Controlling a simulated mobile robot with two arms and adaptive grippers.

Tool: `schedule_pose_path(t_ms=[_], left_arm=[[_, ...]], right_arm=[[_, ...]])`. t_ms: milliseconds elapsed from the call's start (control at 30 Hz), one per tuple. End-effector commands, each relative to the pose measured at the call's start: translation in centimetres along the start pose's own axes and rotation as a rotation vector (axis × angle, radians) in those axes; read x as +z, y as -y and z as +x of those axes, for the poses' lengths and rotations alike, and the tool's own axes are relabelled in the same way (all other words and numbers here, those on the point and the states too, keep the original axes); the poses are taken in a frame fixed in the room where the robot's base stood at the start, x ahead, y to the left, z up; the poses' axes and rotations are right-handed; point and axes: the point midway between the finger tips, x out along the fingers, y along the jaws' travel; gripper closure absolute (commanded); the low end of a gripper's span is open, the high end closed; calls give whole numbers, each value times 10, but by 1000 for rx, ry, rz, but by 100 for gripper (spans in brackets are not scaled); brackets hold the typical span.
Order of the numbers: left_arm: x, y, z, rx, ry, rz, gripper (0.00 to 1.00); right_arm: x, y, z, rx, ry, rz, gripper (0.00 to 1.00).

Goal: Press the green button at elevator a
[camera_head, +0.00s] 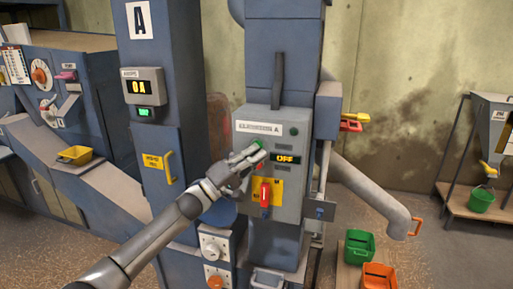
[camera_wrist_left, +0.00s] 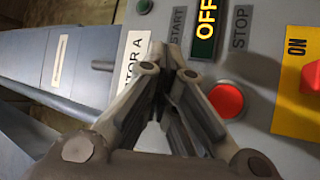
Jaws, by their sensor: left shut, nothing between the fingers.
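The grey control box of elevator A (camera_head: 285,177) is on the blue column, with a small display (camera_head: 285,158) reading OFF. My left gripper (camera_head: 259,154) is shut and empty at the upper left of the box. A bit of the green button (camera_head: 258,143) shows at its fingertips; I cannot tell whether they touch. In the left wrist view the shut fingers (camera_wrist_left: 168,75) cover the spot beside the START label (camera_wrist_left: 178,35), and the green button is hidden. The red button (camera_wrist_left: 226,99) by the STOP label is uncovered. My right gripper is not in view.
A red lever (camera_head: 265,192) on a yellow plate sits just below the gripper. A green lamp (camera_head: 294,132) is at the box's upper right. A meter (camera_head: 143,87) is on the left column. Green (camera_head: 359,246) and orange (camera_head: 379,277) buckets stand at the lower right.

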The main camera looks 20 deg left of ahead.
Motion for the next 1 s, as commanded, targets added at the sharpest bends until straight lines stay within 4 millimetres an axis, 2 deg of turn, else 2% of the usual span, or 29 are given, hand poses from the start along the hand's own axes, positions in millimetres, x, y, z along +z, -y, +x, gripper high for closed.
schedule_pose_path(t_ms=[767,1000], left_arm=[[-3,3,4,0,-1,0,100],[0,-3,-1,-1,-1,-2,100]], right_arm=[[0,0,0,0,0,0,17],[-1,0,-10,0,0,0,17]])
